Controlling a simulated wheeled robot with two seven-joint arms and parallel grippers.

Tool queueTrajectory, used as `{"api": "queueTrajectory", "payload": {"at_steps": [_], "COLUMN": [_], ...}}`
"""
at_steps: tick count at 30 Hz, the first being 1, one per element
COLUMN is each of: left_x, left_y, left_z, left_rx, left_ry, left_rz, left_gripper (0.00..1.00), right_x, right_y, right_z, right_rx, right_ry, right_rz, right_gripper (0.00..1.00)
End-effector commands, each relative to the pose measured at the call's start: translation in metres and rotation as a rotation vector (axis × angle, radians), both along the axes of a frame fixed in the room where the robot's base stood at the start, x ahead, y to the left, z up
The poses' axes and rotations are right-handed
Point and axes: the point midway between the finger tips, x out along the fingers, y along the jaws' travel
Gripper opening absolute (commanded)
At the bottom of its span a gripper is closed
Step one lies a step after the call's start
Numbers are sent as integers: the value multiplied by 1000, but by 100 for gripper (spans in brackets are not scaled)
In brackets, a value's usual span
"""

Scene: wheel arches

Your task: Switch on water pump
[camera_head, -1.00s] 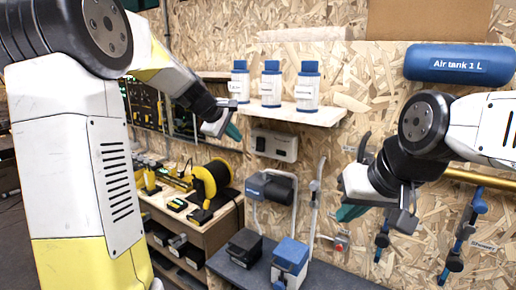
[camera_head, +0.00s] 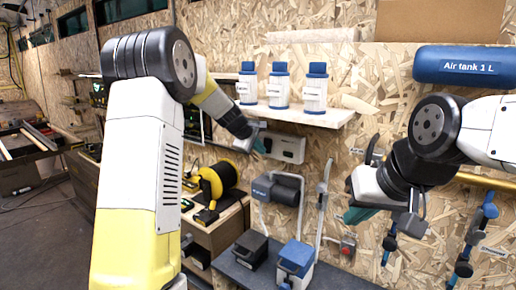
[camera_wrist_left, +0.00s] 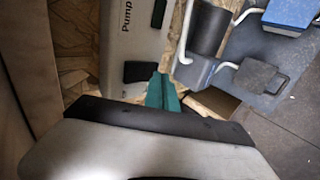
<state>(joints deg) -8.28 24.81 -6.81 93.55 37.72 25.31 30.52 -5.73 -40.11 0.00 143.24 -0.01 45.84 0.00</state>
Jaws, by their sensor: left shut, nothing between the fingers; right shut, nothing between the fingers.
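The white pump switch box (camera_head: 292,150) is fixed to the chipboard wall below the shelf. In the left wrist view the box (camera_wrist_left: 122,48) carries the word "Pump" and a dark block-like switch (camera_wrist_left: 140,71). My left gripper (camera_head: 261,146) is shut, its teal fingertips in front of the left end of the box, hiding part of it. In the left wrist view the left fingertips (camera_wrist_left: 162,90) are right beside the dark switch; I cannot tell whether they touch it. My right gripper (camera_head: 358,214) is shut and empty, away to the right in front of the wall.
A shelf (camera_head: 335,117) with three blue-capped bottles is just above the box. A grey-blue pump unit (camera_head: 276,188) with pipes is below it, above a dark bench (camera_head: 240,277). A yellow reel (camera_head: 216,180) stands at left. A blue air tank (camera_head: 465,66) hangs at upper right.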

Motion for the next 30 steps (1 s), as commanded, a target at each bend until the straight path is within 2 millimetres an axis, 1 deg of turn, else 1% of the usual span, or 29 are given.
{"api": "queueTrajectory", "payload": {"at_steps": [3,6,15,18,26,30], "left_x": [8,10,10,15,14,14], "left_y": [-5,-6,-6,-8,-8,-8], "left_z": [-1,-2,-2,-5,-4,1], "left_rx": [-1,-1,0,0,0,0], "left_ry": [0,1,1,1,1,0], "left_rz": [1,0,1,1,1,0], "left_gripper": [0,0,0,0,0,0], "right_x": [0,0,0,0,0,0], "right_y": [0,0,0,0,0,0], "right_z": [0,0,0,0,0,0], "right_rx": [0,0,0,0,0,0], "right_ry": [0,0,0,0,0,0], "right_rz": [0,0,0,0,0,0], "right_gripper": [0,0,0,0,0,0]}}
